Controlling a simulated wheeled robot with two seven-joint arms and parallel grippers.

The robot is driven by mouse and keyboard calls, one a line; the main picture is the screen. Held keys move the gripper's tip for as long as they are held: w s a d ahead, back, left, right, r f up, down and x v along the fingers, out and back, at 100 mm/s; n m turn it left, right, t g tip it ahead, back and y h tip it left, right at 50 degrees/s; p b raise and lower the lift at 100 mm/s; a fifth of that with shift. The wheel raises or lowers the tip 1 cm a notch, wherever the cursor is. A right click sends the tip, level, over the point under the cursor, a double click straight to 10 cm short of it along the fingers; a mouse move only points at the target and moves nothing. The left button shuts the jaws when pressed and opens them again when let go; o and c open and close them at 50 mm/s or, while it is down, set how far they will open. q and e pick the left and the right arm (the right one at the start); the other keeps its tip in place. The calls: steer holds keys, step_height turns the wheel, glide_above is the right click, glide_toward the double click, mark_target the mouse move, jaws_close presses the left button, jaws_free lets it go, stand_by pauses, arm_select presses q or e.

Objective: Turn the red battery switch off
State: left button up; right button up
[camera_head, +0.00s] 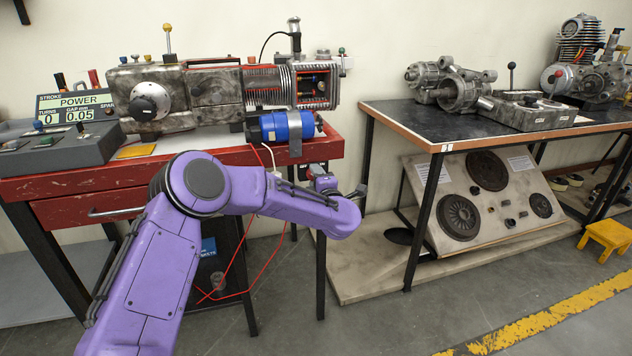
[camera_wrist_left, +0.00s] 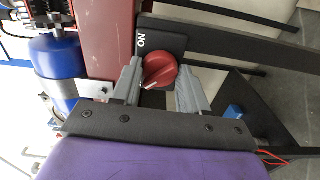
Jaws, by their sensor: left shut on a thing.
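The red battery switch (camera_wrist_left: 157,73) is a round knob in the left wrist view. It sits on a dark plate (camera_wrist_left: 168,40) marked "ON", beside the red bench frame (camera_wrist_left: 107,38). A white mark on the knob points to the lower left of that view. My left gripper (camera_wrist_left: 163,68) has its grey fingers on either side of the knob and is shut on it. My right gripper is not in view.
Thin red wires (camera_head: 235,275) hang below. A black-topped table (camera_head: 450,133) with metal parts stands to the right. The floor in front is clear.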

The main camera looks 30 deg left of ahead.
arm_select(q)
steer(key=shift+f, duration=0.1)
stand_by(0.5)
steer(key=o, duration=1.1)
steer(key=shift+c, duration=0.2)
steer(key=p+v, duration=0.1)
steer(key=v, duration=0.9)
steer(key=shift+s+d, duration=0.2)
steer(key=shift+s, duration=0.05)
